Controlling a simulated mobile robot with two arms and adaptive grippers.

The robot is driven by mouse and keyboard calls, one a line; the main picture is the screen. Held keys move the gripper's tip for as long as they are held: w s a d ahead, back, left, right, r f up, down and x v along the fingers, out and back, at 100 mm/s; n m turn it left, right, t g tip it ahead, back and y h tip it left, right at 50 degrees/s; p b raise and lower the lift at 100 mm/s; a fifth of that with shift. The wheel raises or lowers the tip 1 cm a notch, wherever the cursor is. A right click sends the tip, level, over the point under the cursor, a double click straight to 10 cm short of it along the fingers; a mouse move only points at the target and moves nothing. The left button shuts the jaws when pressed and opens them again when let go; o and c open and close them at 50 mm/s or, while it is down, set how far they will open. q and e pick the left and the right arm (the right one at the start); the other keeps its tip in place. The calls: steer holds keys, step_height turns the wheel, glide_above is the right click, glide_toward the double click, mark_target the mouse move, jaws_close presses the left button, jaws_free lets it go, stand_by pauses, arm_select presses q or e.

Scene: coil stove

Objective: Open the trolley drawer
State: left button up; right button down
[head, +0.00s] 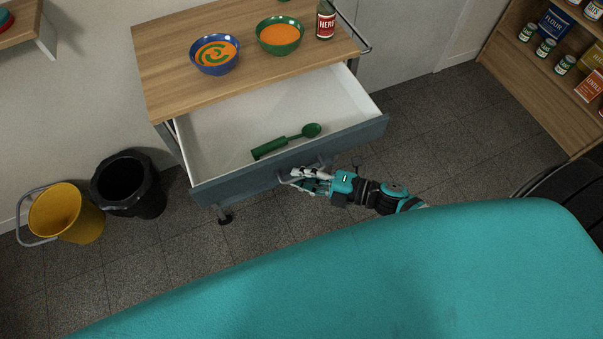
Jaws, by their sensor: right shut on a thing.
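The trolley (155,82) has a wooden top and stands against the back wall. Its drawer (215,136) is pulled far out, with a white inside and a blue-grey front (235,184). A green spoon (287,141) lies in the drawer near the front. My right gripper (291,178) is at the middle of the drawer front, shut on the drawer handle (284,179), which its fingers partly hide. My left gripper is not in view.
A black bin (128,200) and yellow bucket (68,214) stand left. Shelves (535,88) stand right. Floor is clear right of the drawer.

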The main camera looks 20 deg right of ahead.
steer(key=c, duration=1.5)
jaws_free()
steer(key=shift+w+r, duration=0.1)
steer(key=shift+r, duration=0.2)
steer(key=shift+o, duration=0.6)
steer(key=shift+d+f, duration=0.1)
steer(key=shift+f, duration=0.1)
steer(key=v, duration=1.2)
